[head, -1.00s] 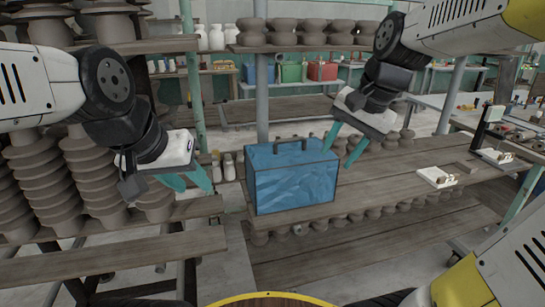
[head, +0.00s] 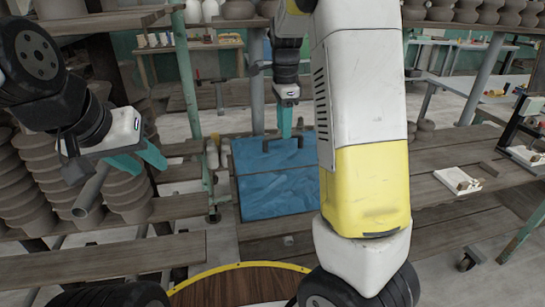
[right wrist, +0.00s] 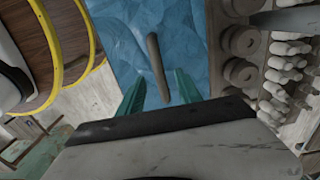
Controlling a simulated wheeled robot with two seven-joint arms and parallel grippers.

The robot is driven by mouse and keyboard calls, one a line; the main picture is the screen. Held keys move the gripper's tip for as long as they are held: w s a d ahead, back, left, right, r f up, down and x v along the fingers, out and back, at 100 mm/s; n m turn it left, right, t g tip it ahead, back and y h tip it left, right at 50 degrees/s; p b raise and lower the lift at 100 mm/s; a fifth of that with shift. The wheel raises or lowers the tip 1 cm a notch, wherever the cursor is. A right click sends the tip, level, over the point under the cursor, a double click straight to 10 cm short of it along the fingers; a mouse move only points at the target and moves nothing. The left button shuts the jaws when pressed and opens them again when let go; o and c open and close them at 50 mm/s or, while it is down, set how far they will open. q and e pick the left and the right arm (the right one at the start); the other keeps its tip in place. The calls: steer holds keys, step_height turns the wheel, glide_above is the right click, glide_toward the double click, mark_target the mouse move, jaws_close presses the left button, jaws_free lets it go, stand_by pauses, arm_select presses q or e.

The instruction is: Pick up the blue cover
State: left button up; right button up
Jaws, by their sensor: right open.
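The blue cover (head: 262,158) is the top of a blue box (head: 272,196) on the wooden bench, with a dark bar handle (head: 267,146) on it. My right gripper (head: 285,135) points down over the cover at its handle; part of the box is hidden behind my right arm. In the right wrist view the open fingers (right wrist: 158,78) stand on both sides of the handle (right wrist: 156,60), above the blue cover (right wrist: 185,40); I cannot tell whether they reach down to its level. My left gripper (head: 152,168) is open and empty, to the left of the box.
Stacked clay pots (head: 120,190) stand at the left. Shelves with pots are behind. A small white item (head: 458,179) lies on the bench (head: 430,200) at the right, where the planks are mostly clear. A metal post (head: 257,90) rises behind the box.

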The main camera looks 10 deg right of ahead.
step_height(320, 180, down, 4)
steer(key=shift+r, duration=0.1)
jaws_close()
stand_by(1.5)
